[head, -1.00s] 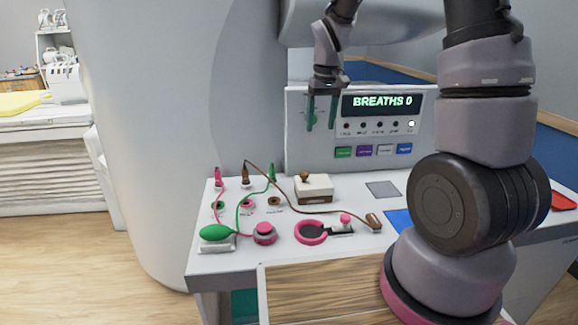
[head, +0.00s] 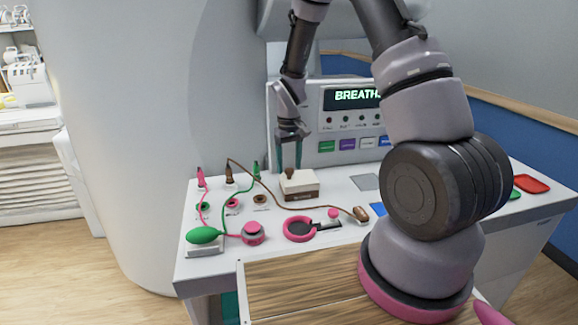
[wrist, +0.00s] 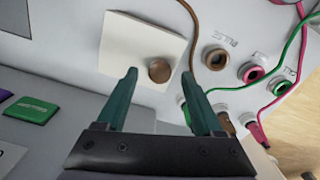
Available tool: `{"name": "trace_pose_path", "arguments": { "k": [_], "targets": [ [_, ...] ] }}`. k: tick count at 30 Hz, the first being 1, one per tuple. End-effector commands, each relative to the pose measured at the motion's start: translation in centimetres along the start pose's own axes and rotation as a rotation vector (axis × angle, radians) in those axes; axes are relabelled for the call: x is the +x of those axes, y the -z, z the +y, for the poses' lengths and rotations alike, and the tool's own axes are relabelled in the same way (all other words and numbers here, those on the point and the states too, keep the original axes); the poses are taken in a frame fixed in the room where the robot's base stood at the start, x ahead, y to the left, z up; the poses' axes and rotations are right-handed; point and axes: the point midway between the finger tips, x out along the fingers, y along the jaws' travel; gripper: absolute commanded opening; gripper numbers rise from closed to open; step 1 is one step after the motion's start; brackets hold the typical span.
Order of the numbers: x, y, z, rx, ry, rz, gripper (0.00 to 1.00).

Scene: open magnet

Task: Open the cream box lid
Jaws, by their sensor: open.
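The cream box (head: 299,190) stands on the white table, its lid closed with a brown knob (head: 290,172) on top. In the wrist view the cream lid (wrist: 130,45) and its round brown knob (wrist: 159,70) show from above. My gripper (head: 289,168) is open, with its two green fingers pointing down at the box. In the wrist view my gripper (wrist: 160,78) has its fingertips on either side of the knob, with gaps between fingers and knob. I cannot tell how far above the lid the fingertips are.
A console with a display (head: 352,97) and coloured buttons stands behind the box. Sockets with pink, brown and green cables lie to its left. A green bulb (head: 204,235), a pink knob (head: 252,232) and a pink ring (head: 299,229) are in front. A brown cable passes close by the box.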

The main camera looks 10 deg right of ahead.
Motion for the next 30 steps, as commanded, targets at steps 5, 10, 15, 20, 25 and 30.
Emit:
{"name": "trace_pose_path", "arguments": {
  "k": [5, 10, 15, 20, 25, 30],
  "targets": [
    [0.78, -0.01, -0.01, 0.001, 0.000, 0.000, 0.69],
    [0.78, 0.00, -0.01, 0.001, 0.000, 0.001, 0.69],
    [0.77, 0.00, 0.00, 0.000, 0.000, 0.001, 0.23],
    [0.76, 0.00, -0.01, 0.000, 0.000, 0.001, 0.00],
    [0.75, 0.00, -0.01, 0.000, 0.000, 0.001, 0.00],
    [0.74, 0.01, -0.01, 0.000, 0.000, 0.001, 0.00]
  ]
}}
